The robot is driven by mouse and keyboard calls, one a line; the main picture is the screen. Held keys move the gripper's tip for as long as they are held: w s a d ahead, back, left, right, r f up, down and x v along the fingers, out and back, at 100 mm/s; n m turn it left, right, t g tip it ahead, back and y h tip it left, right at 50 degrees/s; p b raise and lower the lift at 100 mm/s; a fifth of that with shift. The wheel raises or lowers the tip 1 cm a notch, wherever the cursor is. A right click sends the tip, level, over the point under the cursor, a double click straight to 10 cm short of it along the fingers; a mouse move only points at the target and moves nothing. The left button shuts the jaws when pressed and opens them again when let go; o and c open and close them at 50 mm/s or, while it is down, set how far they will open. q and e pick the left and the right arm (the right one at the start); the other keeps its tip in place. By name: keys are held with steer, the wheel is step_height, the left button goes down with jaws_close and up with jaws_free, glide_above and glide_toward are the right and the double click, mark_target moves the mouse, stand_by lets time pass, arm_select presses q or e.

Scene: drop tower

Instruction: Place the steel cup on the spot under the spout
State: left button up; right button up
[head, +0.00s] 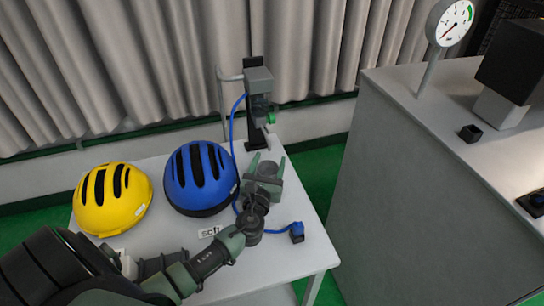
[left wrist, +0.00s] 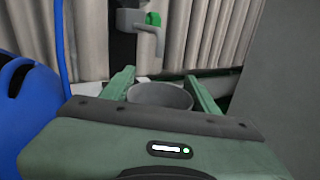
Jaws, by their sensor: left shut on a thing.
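My left gripper (head: 266,163) is shut on the grey steel cup (head: 267,169), over the back right of the white table. In the left wrist view the cup (left wrist: 160,96) stands upright, its open rim between the two green fingers (left wrist: 162,85). The grey dispenser (head: 259,81) is on a black post behind the gripper. Its bent spout (left wrist: 158,38) with a green knob (left wrist: 153,18) shows beyond and above the cup. The spot under the spout cannot be made out. I cannot tell whether the cup touches the table. My right gripper is not in view.
A blue helmet (head: 200,178) stands close left of the gripper, a yellow helmet (head: 113,198) farther left. A grey counter (head: 410,180) with a gauge (head: 454,23) stands at right.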

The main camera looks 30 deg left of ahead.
mark_target(270, 164)
arm_select(q)
steer(key=x, duration=0.4)
steer(key=shift+w+r, duration=0.1)
steer(key=shift+f, duration=0.95)
steer(key=shift+r, duration=0.15)
steer(key=shift+f+b, duration=0.25)
steer(key=shift+b, duration=0.15)
steer(key=o, duration=1.4)
steer(key=shift+r, duration=0.1)
steer(key=shift+r, duration=0.1)
steer(key=v, duration=1.2)
